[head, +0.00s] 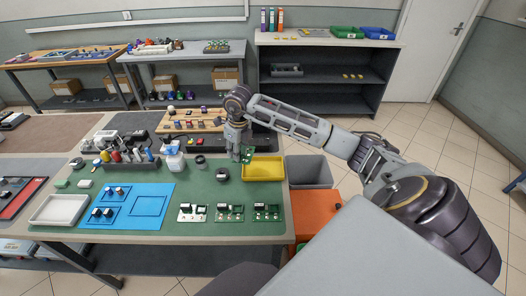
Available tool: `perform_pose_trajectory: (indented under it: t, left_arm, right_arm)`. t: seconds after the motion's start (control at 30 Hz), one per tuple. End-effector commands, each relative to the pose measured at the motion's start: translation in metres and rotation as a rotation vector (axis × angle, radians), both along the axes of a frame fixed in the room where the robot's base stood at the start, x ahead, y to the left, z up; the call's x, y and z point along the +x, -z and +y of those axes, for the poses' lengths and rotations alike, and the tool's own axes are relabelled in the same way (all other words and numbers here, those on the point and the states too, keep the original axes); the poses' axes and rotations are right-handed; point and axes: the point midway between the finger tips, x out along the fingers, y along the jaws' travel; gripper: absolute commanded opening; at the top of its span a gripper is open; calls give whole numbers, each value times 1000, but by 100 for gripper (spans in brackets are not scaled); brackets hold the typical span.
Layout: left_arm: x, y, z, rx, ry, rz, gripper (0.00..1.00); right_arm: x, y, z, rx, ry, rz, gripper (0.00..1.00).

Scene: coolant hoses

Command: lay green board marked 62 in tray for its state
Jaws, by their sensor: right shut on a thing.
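My right gripper (238,157) is over the green table mat, just left of the yellow tray (263,168) and partly in front of its rim. It is shut on a small green board (248,154), which is mostly hidden by the fingers. Its marking is too small to read. The yellow tray looks empty. A white tray (59,210) lies at the table's left front. Several boards with dark and light parts (229,212) lie in a row near the front edge; their markings cannot be read. My left gripper is not in view.
A blue mat (148,207) with small dark parts lies left of the boards. A grey bin (309,172) and an orange box (316,212) stand right of the table. Bottles and a tool holder (125,150) stand at the back left. The mat's centre (205,182) is mostly clear.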

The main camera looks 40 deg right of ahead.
Motion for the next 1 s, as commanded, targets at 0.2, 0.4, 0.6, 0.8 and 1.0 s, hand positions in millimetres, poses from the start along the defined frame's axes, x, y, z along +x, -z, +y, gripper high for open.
perform_pose_trajectory:
  t: [0.2, 0.4, 0.6, 0.8, 1.0]
  left_arm:
    - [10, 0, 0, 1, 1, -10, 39]
    - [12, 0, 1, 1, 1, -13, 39]
    - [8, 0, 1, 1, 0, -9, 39]
    - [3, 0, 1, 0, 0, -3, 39]
    - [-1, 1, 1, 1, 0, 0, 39]
  right_arm:
    - [-1, -1, -10, -1, 169, 0, 0]
    - [-1, -4, -18, 1, 329, -3, 0]
    - [-2, -6, -27, -1, 487, -3, 0]
    - [-3, -8, -37, -1, 650, -4, 0]
    - [-5, -10, -45, -2, 814, -4, 0]
